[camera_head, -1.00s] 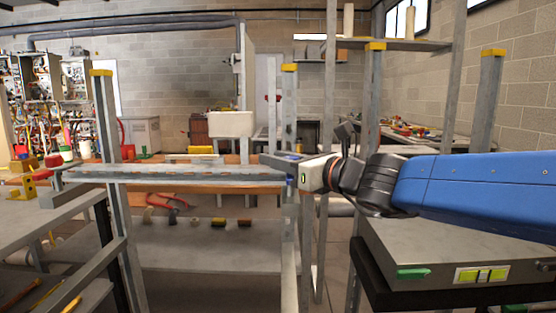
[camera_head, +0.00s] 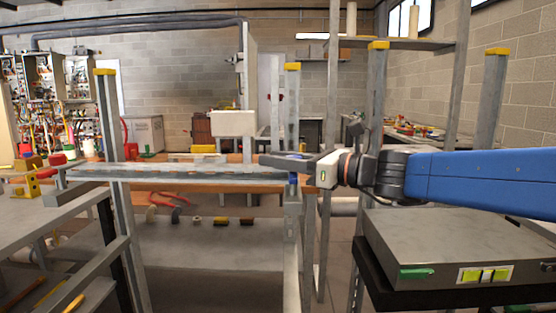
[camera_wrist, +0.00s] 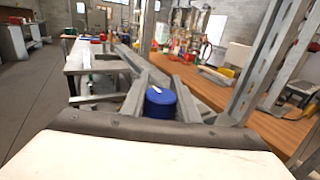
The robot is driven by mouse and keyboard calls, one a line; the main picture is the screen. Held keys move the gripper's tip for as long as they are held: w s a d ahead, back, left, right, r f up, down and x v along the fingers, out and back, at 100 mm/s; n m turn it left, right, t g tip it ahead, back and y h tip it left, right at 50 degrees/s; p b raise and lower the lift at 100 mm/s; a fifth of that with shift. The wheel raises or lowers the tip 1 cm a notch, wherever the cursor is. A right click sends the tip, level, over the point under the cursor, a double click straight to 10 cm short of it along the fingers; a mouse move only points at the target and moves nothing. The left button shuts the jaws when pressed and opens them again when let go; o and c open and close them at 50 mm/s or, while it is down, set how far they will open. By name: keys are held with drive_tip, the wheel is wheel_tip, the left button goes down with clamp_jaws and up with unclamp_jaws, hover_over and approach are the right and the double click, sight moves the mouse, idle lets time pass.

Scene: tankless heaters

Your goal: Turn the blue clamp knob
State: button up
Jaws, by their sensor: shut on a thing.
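The blue clamp knob (camera_wrist: 160,102) is a short round blue piece with a small pale mark on top. In the wrist view it sits between the two grey fingers of my gripper (camera_wrist: 159,98). The fingers are shut on its sides. In the head view my gripper (camera_head: 285,160) reaches in from the right to a metal upright post (camera_head: 292,110) at the right end of the horizontal rail (camera_head: 200,174). A little blue shows at and below the fingers there, but the knob is mostly hidden.
A grey case (camera_head: 440,245) with a green latch and a yellow-green level stands at lower right under my arm. Yellow-capped metal posts (camera_head: 108,130) rise around the rail. A wooden bench (camera_wrist: 280,130) lies behind. Several small fittings lie on the lower shelf (camera_head: 200,255).

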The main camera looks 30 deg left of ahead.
drive_tip(key=o, duration=1.1)
drive_tip(key=shift+c, duration=0.2)
drive_tip(key=shift+d, duration=0.1)
drive_tip(key=d, duration=1.7)
drive_tip(key=shift+w+d, duration=0.15)
drive_tip(key=shift+w, duration=0.25)
